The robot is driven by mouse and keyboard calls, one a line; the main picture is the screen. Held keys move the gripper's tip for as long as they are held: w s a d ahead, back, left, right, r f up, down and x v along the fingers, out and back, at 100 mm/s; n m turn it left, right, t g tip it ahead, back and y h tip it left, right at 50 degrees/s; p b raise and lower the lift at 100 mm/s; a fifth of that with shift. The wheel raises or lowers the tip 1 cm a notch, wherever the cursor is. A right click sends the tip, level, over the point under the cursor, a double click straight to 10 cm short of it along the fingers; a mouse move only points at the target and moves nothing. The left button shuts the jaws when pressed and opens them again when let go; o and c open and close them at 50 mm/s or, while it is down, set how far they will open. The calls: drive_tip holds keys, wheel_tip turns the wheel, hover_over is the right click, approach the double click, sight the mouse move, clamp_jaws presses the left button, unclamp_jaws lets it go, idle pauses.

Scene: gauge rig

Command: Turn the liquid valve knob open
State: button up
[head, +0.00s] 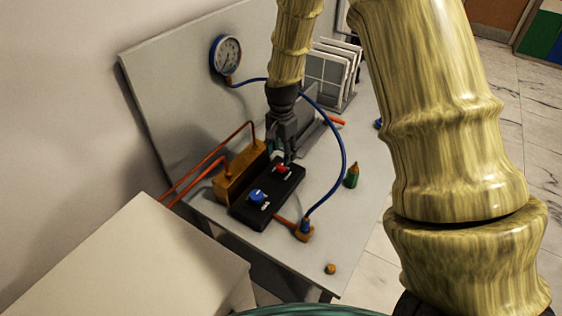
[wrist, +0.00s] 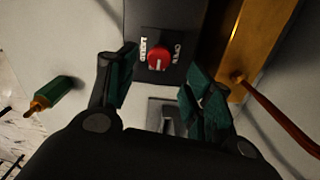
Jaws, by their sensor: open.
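The red knob (wrist: 158,57) sits on a black valve box (head: 250,212) and has a white mark on its face. In the wrist view, white lettering flanks it, seeming to read "LIQUID" on the left and "OPEN" on the right. The red knob (head: 281,169) also shows in the head view, at the box's far end, with a blue knob (head: 257,196) at the near end. My gripper (wrist: 160,68) is open, its green-padded fingers apart on either side of the red knob's line. It is close to the knob and holds nothing. In the head view, my gripper (head: 281,156) is just behind it.
A brass block (head: 238,180) with copper pipes stands left of the box. A blue hose (head: 342,150) arcs from the gauge (head: 227,55) to a brass fitting (head: 304,232). The table's front right is mostly clear.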

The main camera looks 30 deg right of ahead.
sight(281, 166)
drive_tip(key=shift+s+f+p, duration=0.15)
drive_tip(key=shift+f+p, duration=0.55)
drive_tip(key=shift+f, duration=2.1)
drive_tip(key=c, duration=1)
